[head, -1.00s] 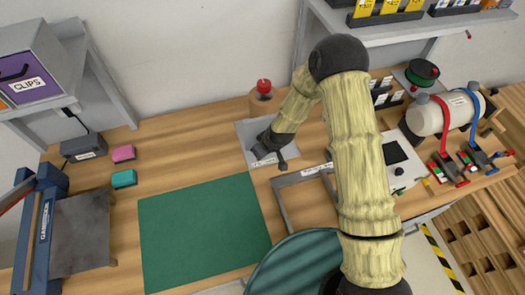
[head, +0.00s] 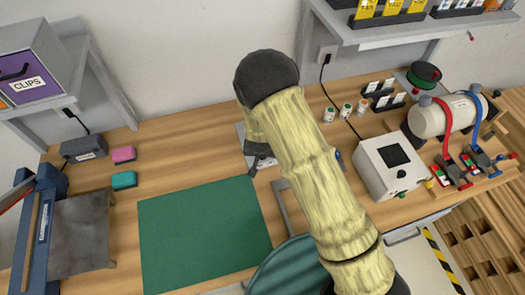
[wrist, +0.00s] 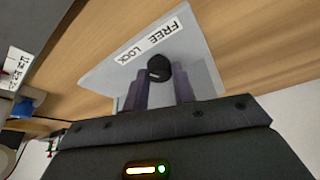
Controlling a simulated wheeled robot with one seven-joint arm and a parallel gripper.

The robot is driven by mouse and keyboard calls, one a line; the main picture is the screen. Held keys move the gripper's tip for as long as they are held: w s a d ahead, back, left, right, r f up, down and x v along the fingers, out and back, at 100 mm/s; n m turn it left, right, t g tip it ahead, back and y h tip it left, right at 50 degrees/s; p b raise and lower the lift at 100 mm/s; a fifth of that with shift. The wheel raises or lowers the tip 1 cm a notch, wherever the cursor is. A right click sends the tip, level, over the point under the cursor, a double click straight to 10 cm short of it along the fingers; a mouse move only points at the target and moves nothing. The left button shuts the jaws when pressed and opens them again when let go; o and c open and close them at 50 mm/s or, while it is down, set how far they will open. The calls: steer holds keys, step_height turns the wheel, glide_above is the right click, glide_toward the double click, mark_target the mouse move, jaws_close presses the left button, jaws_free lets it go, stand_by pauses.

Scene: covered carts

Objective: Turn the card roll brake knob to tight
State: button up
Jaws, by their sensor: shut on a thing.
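The brake knob (wrist: 158,66) is a small dark round knob with a light mark. In the wrist view it stands on a pale grey plate (wrist: 205,62) beside a label reading FREE and LOCK; no word "tight" shows. My gripper (wrist: 160,86) is shut on the knob, one purple-grey finger at each side. I cannot tell exactly which word the mark faces. In the head view my arm covers the knob and most of the plate; only a sliver of the plate (head: 240,131) shows, behind the green mat.
A green mat (head: 200,230) lies in front. A white box with a dark screen (head: 384,165), small jars (head: 345,111) and a tank with red and blue straps (head: 447,115) stand right. Pink (head: 123,154) and teal (head: 124,180) blocks lie left. The wood between is clear.

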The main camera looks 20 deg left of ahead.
steer(key=shift+m, duration=0.5)
steer(key=o, duration=1)
steer(key=v, duration=1.7)
steer(key=shift+s+a+r, duration=0.15)
steer(key=shift+s+r, duration=0.05)
